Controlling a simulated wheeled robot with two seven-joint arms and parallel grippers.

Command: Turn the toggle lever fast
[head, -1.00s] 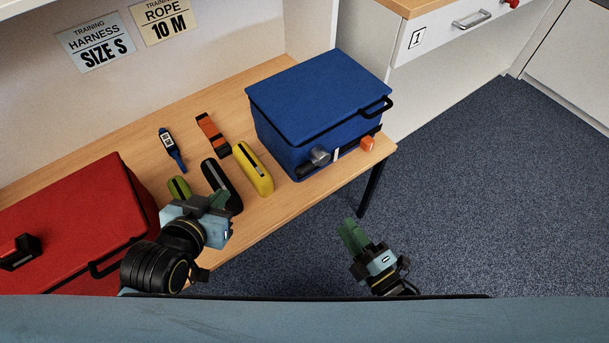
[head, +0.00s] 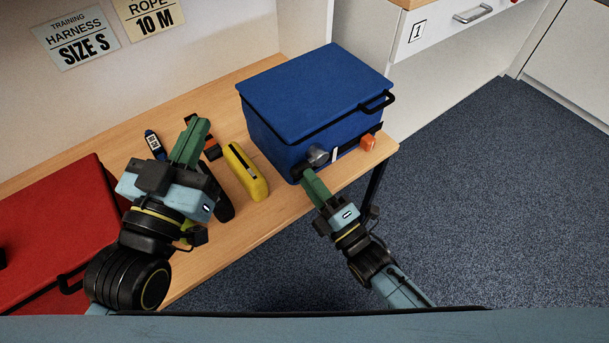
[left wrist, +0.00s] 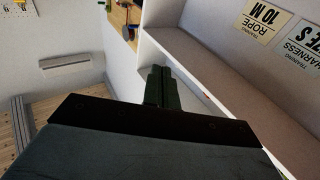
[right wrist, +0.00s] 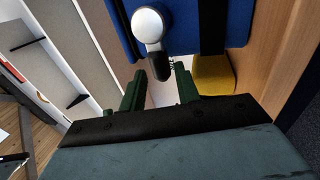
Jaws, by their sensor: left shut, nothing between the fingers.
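The toggle lever (head: 317,156) is a grey metal lever with a round hub on the front of the blue box (head: 315,90). In the right wrist view the lever (right wrist: 148,27) points down from its hub, its dark end appearing between my fingertips. My right gripper (head: 308,181) is at the box's lower front, just below the lever. Its fingers (right wrist: 159,72) are apart; contact with the lever cannot be told. My left gripper (head: 196,132) is shut and empty above the table, left of the yellow case.
The yellow case (head: 246,171), a dark case and small gear lie on the wooden table (head: 275,205). A red box (head: 60,235) stands at left. The floor right of the table is clear.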

